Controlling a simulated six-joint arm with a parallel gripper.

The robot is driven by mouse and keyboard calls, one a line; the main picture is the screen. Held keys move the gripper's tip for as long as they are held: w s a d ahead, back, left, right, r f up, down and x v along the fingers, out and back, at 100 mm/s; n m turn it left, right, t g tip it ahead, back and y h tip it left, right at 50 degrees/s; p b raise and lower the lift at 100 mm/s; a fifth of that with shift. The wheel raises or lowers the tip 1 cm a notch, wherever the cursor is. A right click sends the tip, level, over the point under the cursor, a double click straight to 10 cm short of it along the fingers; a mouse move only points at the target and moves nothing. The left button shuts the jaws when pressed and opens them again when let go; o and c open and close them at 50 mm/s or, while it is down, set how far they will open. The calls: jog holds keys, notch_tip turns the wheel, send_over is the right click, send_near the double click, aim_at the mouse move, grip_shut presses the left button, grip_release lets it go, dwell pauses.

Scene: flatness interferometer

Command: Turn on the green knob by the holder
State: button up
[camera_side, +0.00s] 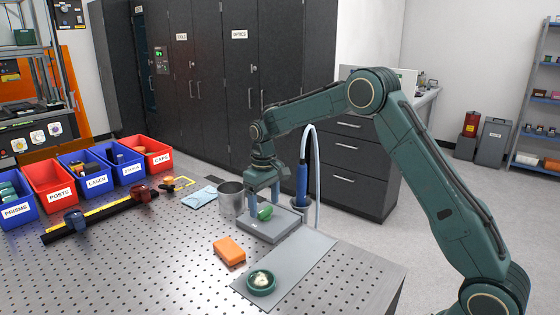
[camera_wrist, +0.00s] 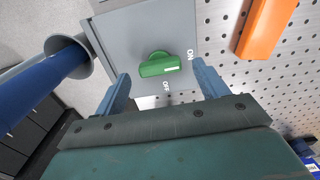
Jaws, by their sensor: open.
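The green knob (camera_wrist: 160,65) sits on a grey box (camera_wrist: 120,35) and has a bar-shaped grip. In the wrist view its bar lies nearly level, its right end towards the "ON" label and the "OFF" label below it. The knob also shows in the side view (camera_side: 265,213). My gripper (camera_side: 264,194) is open above the box, its fingers on either side of the knob. In the wrist view the fingers (camera_wrist: 160,72) appear apart from the knob; exact height and contact are unclear. A blue tool (camera_side: 301,183) with a pale hose stands upright in the holder beside the box.
A metal cup (camera_side: 231,198) stands close left of the box. An orange block (camera_side: 229,251) and a green dish (camera_side: 261,283) lie nearer the front. A rail (camera_side: 100,217) and several labelled bins stand at left. Open perforated table lies at front left.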

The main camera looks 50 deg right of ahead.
aim_at(265, 209)
notch_tip(265, 209, up, 12)
jog(key=shift+r, duration=0.2)
dwell(0.4)
jog(key=s+a+r+t, duration=0.15)
jog(key=s+r, duration=0.25)
jog(key=s, duration=0.5)
jog(key=s+a+r+t, duration=0.1)
jog(key=s+a+r, duration=0.2)
jog(key=s+r, duration=0.35)
jog(key=s+a+f+t, duration=0.1)
jog(key=s+f, duration=0.2)
jog(key=s, duration=0.7)
jog(key=s+a+f+t, duration=0.2)
jog(key=s+f, duration=0.2)
jog(key=s, duration=0.6)
jog(key=shift+f, duration=0.25)
